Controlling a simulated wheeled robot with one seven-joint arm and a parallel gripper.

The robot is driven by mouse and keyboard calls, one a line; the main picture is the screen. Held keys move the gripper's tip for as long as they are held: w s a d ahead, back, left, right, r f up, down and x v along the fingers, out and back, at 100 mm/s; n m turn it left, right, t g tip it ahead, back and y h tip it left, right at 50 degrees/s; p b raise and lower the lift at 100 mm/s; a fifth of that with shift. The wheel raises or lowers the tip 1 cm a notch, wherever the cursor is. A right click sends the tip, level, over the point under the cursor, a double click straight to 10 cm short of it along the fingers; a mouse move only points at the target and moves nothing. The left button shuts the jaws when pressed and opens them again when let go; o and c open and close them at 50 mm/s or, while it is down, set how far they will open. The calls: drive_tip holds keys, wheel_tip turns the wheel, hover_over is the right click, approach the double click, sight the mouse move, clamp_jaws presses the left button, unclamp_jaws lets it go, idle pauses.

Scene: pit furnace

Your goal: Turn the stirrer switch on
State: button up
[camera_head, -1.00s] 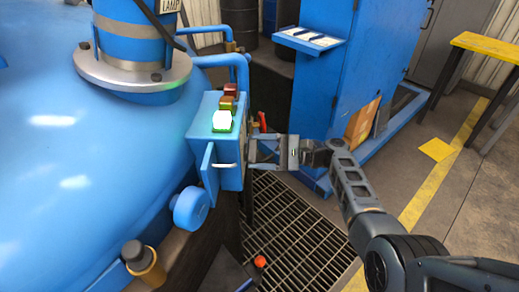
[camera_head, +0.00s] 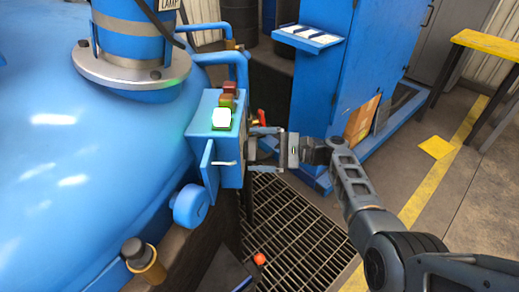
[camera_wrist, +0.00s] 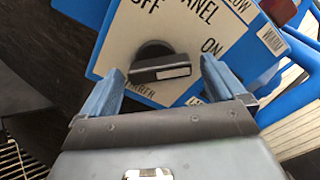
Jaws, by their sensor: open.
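The stirrer switch (camera_wrist: 160,70) is a black knob with a raised bar on a pale panel face (camera_wrist: 182,28) in the wrist view. Its bar lies nearly level there, with a white mark on its right half. "OFF" is printed above left and "ON" to the right; I cannot tell the setting for sure. My gripper (camera_wrist: 160,80) is open, with one blue-grey finger on each side of the knob and gaps visible. In the head view the blue control box (camera_head: 203,125) stands beside the furnace, and my gripper (camera_head: 264,149) is at its right side. The switch is hidden there.
The box carries a bright green-white lamp (camera_head: 222,117) and darker lamps (camera_head: 229,93) on top. The blue furnace body (camera_head: 70,150) fills the left. A blue cabinet (camera_head: 335,80) stands behind my arm. Floor grating (camera_head: 290,225) lies below.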

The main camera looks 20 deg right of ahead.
drive_tip(key=b+v, duration=0.1)
drive_tip(key=v, duration=0.6)
drive_tip(key=shift+s+d, duration=0.2)
drive_tip(key=shift+d, duration=0.1)
drive_tip(key=shift+f, duration=0.1)
